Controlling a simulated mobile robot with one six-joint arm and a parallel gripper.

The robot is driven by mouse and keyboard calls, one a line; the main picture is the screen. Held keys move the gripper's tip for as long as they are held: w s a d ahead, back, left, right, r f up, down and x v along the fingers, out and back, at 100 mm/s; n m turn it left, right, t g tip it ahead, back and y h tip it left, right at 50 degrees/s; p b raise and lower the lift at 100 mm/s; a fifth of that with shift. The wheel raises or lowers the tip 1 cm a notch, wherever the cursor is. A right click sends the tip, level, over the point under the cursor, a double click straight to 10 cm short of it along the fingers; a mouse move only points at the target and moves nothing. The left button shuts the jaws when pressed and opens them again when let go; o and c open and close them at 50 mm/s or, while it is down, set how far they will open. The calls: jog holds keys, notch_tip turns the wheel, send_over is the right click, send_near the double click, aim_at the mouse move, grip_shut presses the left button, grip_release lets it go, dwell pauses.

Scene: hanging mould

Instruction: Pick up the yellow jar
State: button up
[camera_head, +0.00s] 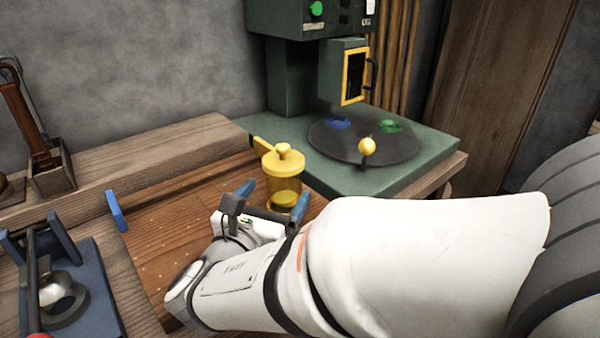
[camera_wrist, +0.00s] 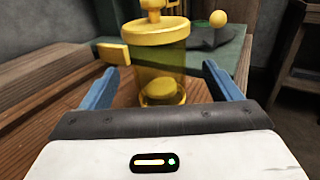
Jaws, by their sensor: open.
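The yellow jar (camera_head: 284,183) stands upright on the wooden board, in front of the green machine. It has a see-through yellow body, a solid yellow lid with a knob, and a tab sticking out to the left. It also shows in the wrist view (camera_wrist: 160,65), in the middle. My gripper (camera_head: 273,193) is open, and its blue fingers stand to the left and right of the jar's lower body. In the wrist view my gripper (camera_wrist: 158,85) shows a gap between each finger and the jar. Part of the jar's base is hidden by the gripper in the head view.
The green machine (camera_head: 435,146) with a dark round plate (camera_head: 340,148) and a yellow ball knob (camera_head: 367,146) stands behind the jar. A blue fixture (camera_head: 95,280) is at the lower left. A blue piece (camera_head: 116,211) stands at the board's left edge.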

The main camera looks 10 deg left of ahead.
aim_at(277, 193)
jog(key=w, duration=0.1)
jog(key=w+b, duration=0.1)
jog(key=w, duration=0.1)
jog(key=w+b, duration=0.1)
jog(key=shift+w+d+f, duration=0.25)
jog(key=shift+d+f, duration=0.1)
jog(key=shift+d, duration=0.05)
jog(key=shift+w+d+r+b, duration=0.1)
jog(key=shift+w+r+b, duration=0.15)
jog(key=shift+w, duration=0.35)
jog(key=shift+c, duration=0.3)
jog(key=c, duration=1.2)
jog(key=r+p, duration=0.3)
jog(key=r, duration=0.2)
jog(key=r+p, duration=0.3)
jog(key=r, duration=0.3)
jog(key=shift+s+d, duration=0.15)
jog(key=shift+s, duration=0.05)
jog(key=s+d+r+p, duration=0.1)
jog(key=r+p, duration=0.1)
jog(key=s+d+r+p, duration=0.1)
jog(key=r+p, duration=0.1)
jog(key=s+d+r+p, duration=0.1)
jog(key=d+r+p, duration=0.1)
jog(key=r, duration=0.1)
jog(key=shift+s+d, duration=0.1)
jog(key=shift+s, duration=0.15)
